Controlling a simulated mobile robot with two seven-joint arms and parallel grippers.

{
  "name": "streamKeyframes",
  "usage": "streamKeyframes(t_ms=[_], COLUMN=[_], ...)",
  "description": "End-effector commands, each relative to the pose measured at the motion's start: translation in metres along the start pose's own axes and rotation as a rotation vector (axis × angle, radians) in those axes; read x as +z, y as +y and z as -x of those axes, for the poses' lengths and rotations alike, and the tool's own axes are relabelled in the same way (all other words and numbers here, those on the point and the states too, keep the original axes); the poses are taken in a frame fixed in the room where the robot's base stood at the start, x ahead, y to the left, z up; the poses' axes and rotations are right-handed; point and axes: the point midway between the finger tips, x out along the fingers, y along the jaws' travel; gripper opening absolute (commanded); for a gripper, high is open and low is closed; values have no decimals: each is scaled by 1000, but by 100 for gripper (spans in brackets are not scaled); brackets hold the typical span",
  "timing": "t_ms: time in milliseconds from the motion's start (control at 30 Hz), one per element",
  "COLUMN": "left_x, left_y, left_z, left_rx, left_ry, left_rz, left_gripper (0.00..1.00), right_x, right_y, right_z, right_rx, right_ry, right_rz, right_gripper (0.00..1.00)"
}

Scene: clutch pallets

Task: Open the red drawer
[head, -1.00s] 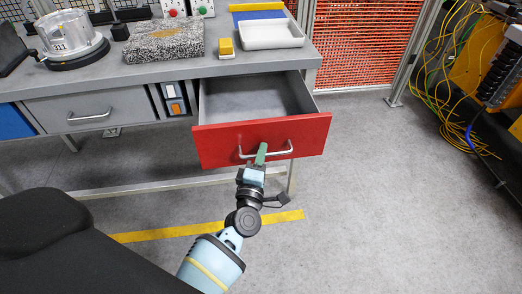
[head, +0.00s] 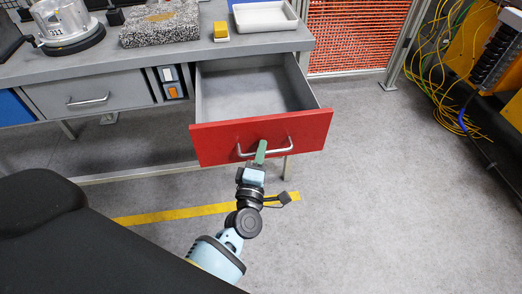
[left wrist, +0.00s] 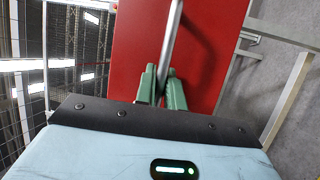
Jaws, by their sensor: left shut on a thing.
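The red drawer (head: 212,146) hangs open from the workbench, with its grey, empty inside (head: 255,90) showing. A silver bar handle (head: 279,150) is fixed across its front. My left gripper (head: 261,152) is shut on the handle near its middle. In the left wrist view, the green fingers of the left gripper (left wrist: 161,86) close around the handle (left wrist: 173,40), in front of the red drawer face (left wrist: 205,60). My right gripper is in neither view.
A closed grey drawer (head: 85,100) is at the left of the bench. On the benchtop stand a speckled block (head: 160,26), a yellow block (head: 221,31) and a white tray (head: 265,16). Yellow cables (head: 445,75) lie at right. The floor right of the drawer is clear.

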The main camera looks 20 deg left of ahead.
Motion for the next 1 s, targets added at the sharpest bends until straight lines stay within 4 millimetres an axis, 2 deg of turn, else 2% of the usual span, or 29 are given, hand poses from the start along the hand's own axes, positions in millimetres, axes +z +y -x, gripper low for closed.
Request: streamKeyframes(t_ms=[33, 67, 200, 567, 1000], left_x=[0, 0, 0, 0, 0], left_y=[0, 0, 0, -1, -1], left_z=[0, 0, 0, 5, 67], left_rx=[-1, -1, 0, -2, -2], left_ry=[-1, -1, 0, 0, -1], left_rz=[0, 1, 1, 0, 0], left_gripper=[0, 14, 32, 32, 32], right_x=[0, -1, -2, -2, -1], right_y=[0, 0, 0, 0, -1], right_z=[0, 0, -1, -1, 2], right_rx=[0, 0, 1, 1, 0], right_ry=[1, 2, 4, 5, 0], right_rz=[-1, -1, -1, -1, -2], right_gripper=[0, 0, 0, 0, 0])
